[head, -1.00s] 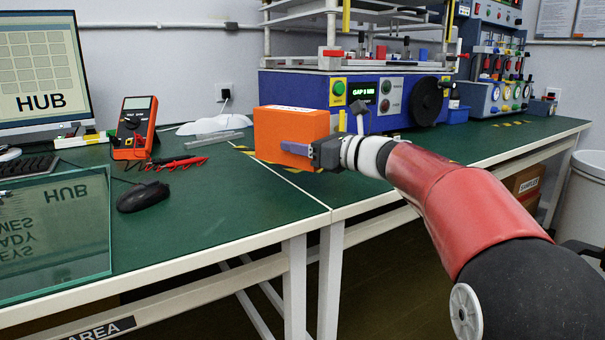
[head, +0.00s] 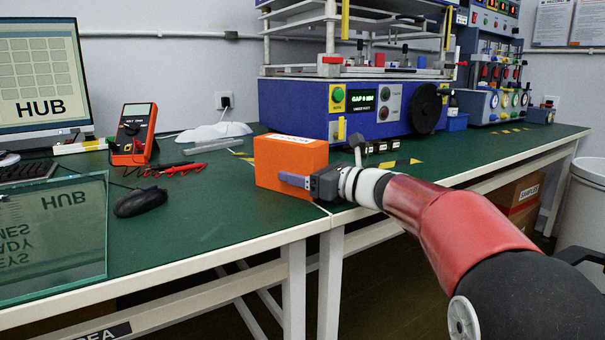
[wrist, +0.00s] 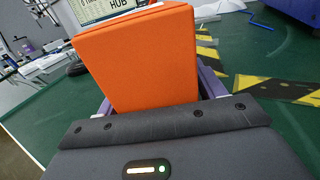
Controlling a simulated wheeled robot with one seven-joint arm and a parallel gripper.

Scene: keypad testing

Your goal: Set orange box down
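The orange box (head: 284,162) is at the near edge of the green bench, close to the seam between the two tabletops, in the head view. It has a white label on its top. My gripper (head: 296,181) reaches it from the right, with a purple finger along its near side. In the wrist view the orange box (wrist: 140,60) fills the space between the purple fingers, which lie at both its sides. My gripper is shut on it. The box's underside is hidden, so I cannot tell for sure whether it touches the bench (head: 215,215).
A blue test machine (head: 300,108) stands behind the box. Yellow-black tape (head: 400,162) marks the bench to the right. An orange multimeter (head: 134,133), red probes (head: 185,172), a black mouse (head: 140,201) and a glass panel (head: 55,240) lie left. Bench between mouse and box is clear.

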